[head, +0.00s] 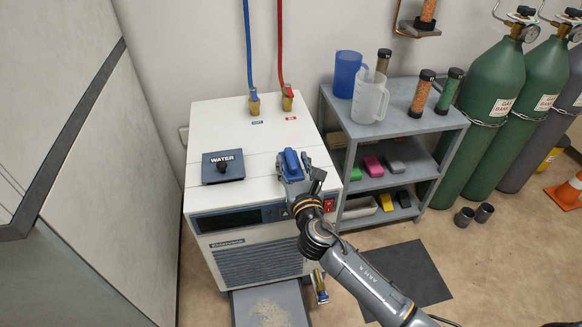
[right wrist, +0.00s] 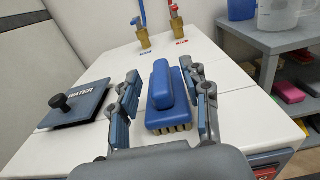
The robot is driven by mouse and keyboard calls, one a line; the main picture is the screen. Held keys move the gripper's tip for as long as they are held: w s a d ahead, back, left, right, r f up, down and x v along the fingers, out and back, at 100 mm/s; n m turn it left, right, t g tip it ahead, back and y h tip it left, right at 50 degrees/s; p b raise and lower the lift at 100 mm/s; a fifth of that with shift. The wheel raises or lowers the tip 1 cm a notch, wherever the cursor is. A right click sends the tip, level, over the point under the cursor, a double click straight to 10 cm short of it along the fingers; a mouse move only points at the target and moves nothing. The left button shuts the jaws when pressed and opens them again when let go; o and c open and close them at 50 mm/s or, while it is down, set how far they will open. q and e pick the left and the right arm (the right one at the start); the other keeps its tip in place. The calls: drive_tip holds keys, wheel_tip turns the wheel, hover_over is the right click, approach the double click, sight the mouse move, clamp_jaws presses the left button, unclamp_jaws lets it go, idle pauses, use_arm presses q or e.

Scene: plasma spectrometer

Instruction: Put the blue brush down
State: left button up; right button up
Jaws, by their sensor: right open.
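The blue brush (head: 291,165) rests on the white top of the chiller (head: 258,143), near its front right. In the right wrist view the blue brush (right wrist: 165,97) stands upright with its handle up and pale bristles down on the white surface. My right gripper (head: 294,172) is at the brush. In the right wrist view its fingers (right wrist: 163,110) are spread, one on each side of the brush, with a visible gap on the left and a narrower one on the right. My left gripper is in neither view.
A dark WATER lid (head: 223,167) with a black knob sits left of the brush. Blue and red hoses meet brass fittings (head: 254,102) at the back. A grey shelf (head: 425,125) with jugs stands right, beside green gas cylinders (head: 487,105). The white top between is clear.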

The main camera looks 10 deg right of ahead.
drive_tip(key=shift+w, duration=1.25)
clamp_jaws()
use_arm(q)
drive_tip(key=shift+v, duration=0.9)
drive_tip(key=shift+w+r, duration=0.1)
